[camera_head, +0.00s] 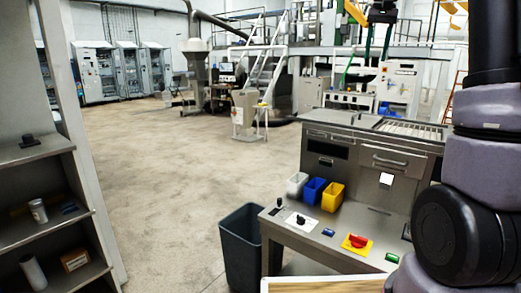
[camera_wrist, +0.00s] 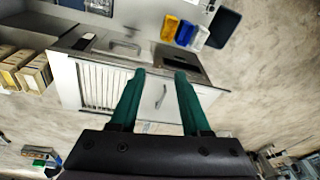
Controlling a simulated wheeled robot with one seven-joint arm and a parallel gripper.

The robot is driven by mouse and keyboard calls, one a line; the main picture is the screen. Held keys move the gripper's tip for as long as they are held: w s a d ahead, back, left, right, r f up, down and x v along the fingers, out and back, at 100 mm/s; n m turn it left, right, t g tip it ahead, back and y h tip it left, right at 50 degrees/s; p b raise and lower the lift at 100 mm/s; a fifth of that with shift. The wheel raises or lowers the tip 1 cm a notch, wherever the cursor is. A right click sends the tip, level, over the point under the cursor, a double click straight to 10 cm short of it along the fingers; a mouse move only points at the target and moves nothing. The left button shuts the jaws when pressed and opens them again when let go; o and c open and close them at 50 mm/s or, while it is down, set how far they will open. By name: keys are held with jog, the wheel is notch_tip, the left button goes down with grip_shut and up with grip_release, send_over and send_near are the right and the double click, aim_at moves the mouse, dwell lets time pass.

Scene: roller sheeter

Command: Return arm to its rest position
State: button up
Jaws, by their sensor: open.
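My gripper (camera_wrist: 160,78) shows in the wrist view with its two green fingers apart and nothing between them. Its fingertips overlap the view of the grey machine (camera_wrist: 115,72) with a ribbed white panel, seen from above. In the head view my arm's dark and purple-grey links fill the right side, and my gripper is out of that view.
A grey workbench (camera_head: 320,243) with a red-and-yellow switch (camera_head: 356,242) stands at front right. White, blue (camera_head: 314,190) and yellow bins (camera_head: 333,196) sit on it. A dark waste bin (camera_head: 240,247) is beside it. Shelves (camera_head: 40,148) stand left. The middle floor is clear.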

jog(key=s+a+t+y, duration=0.1)
jog(key=s+a, duration=0.2)
jog(key=s, duration=0.4)
jog(key=s+a+t, duration=0.1)
jog(key=s+a, duration=0.2)
jog(key=s, duration=0.5)
jog(key=s+a+f+t+y, duration=0.1)
jog(key=s+a+f+t, duration=0.2)
jog(key=s+f, duration=0.7)
jog(key=s+a, duration=0.1)
jog(key=s, duration=0.2)
jog(key=shift+s+a+n, duration=0.25)
jog(key=shift+a+n, duration=0.15)
